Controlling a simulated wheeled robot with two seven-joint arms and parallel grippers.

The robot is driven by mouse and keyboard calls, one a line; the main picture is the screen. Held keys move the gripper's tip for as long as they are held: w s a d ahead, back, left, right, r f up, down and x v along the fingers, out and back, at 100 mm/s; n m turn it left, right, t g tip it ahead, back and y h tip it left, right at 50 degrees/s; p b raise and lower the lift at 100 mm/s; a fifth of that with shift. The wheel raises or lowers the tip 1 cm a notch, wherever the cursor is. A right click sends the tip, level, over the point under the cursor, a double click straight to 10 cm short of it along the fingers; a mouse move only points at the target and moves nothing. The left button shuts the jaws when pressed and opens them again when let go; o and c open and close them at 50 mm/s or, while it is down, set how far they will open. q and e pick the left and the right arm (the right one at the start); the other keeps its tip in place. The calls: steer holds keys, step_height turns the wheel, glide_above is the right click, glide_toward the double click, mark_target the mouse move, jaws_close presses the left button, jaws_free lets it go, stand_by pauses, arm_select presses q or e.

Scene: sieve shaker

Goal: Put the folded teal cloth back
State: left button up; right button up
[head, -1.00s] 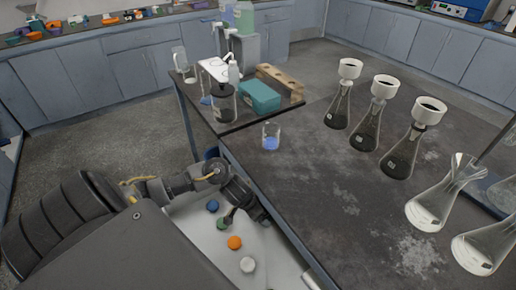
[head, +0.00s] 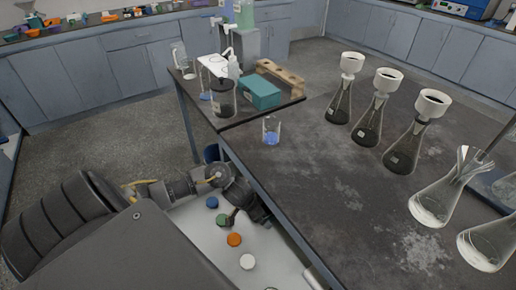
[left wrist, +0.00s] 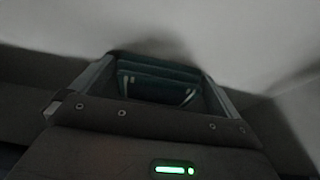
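In the left wrist view, a dark teal layered thing (left wrist: 158,78), which looks like the folded teal cloth, fills the gap between the fingers of my left gripper (left wrist: 160,88). The fingers stand apart along its two sides and seem to hold it. The view is very dark, and its far edge is hard to make out. In the head view, my left gripper (head: 232,216) is low beside the black bench, over a white surface (head: 205,238); the cloth cannot be made out there. My right gripper is in no view.
Blue, green, orange and white round caps (head: 234,240) lie on the white surface close to my gripper. The black bench (head: 310,190) edge runs along its right. A beaker (head: 271,131) with blue liquid stands near the bench corner. A teal box (head: 260,94) sits on the farther table.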

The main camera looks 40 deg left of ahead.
arm_select(q)
steer(key=p+v, duration=0.6)
steer(key=v, duration=0.6)
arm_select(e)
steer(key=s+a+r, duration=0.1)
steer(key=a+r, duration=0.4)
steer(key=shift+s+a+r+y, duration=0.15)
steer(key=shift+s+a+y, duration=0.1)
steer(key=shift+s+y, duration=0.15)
arm_select(q)
steer(key=shift+r, duration=0.15)
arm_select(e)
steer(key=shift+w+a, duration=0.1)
